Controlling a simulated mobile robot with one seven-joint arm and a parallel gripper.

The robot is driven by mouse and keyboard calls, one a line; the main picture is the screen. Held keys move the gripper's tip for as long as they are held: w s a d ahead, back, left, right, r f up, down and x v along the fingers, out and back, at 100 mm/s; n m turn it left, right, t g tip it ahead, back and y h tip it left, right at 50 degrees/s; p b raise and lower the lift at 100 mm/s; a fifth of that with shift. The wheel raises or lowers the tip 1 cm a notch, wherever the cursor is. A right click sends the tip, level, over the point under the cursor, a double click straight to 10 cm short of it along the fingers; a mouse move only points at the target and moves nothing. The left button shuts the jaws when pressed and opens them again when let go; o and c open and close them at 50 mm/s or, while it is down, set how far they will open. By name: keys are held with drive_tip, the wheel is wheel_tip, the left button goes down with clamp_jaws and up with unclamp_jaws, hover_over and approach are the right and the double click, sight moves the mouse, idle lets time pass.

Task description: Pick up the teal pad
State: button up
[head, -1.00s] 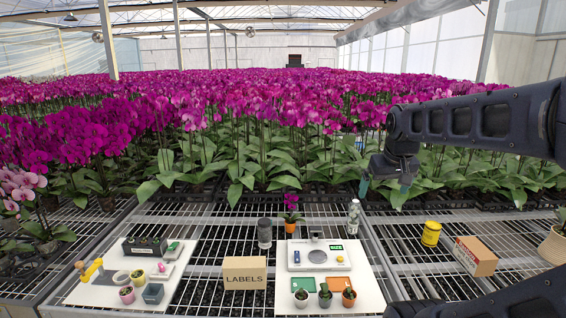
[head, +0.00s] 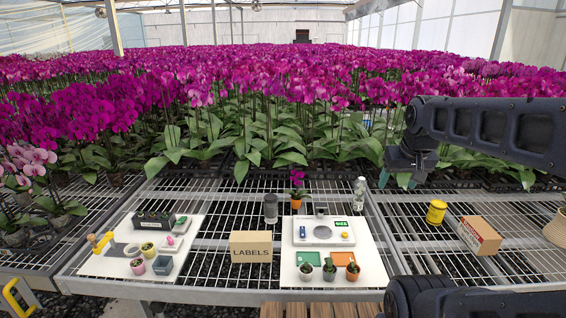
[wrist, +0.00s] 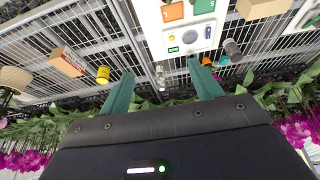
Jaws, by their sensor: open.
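The teal pad (head: 309,257) is a small flat green-teal rectangle on the right white board, left of an orange pad (head: 342,258). Small potted plants stand at its near edge and hide part of it in the head view. The teal pad also shows at the top edge of the wrist view (wrist: 204,6). My gripper (head: 402,178) is open and empty, with teal fingertips pointing down. It is high up, to the right of and beyond the pad, well apart from it. The fingers also show in the wrist view (wrist: 160,72).
A scale (head: 322,233) lies behind the pads on the white board (head: 376,268). A LABELS box (head: 251,247) stands to the left. A dark cup (head: 270,209), potted orchid (head: 297,190) and clear bottle (head: 360,193) stand behind. A yellow can (head: 436,212) and carton (head: 479,235) are right.

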drive_tip(key=w+a+f+n, duration=0.1)
drive_tip(key=w+a+n, duration=0.35)
drive_tip(key=w, duration=0.75)
drive_tip(key=w+a+f+n+h, duration=0.1)
drive_tip(key=w+a+n, duration=0.4)
drive_tip(key=w, duration=0.7)
drive_tip(key=w+a+f+n, duration=0.2)
drive_tip(key=w+a+n, duration=0.2)
drive_tip(key=w+n, duration=0.5)
drive_tip(key=w+a+f+n, duration=0.6)
drive_tip(key=w+a+f, duration=0.65)
drive_tip(key=w, duration=0.25)
drive_tip(key=w+a+f+n, duration=0.35)
drive_tip(key=a+f, duration=0.25)
drive_tip(key=f, duration=0.3)
drive_tip(key=w+a+f+n, duration=0.2)
drive_tip(key=a+f+n, duration=0.2)
drive_tip(key=a+f, duration=0.4)
drive_tip(key=shift+h, duration=0.4)
drive_tip(key=x, duration=0.3)
drive_tip(key=d+x, duration=0.1)
drive_tip(key=x, duration=0.7)
drive_tip(key=shift+s+d+f, duration=0.2)
drive_tip(key=shift+s+d, duration=0.1)
drive_tip(key=shift+s, duration=0.05)
drive_tip(key=c, duration=1)
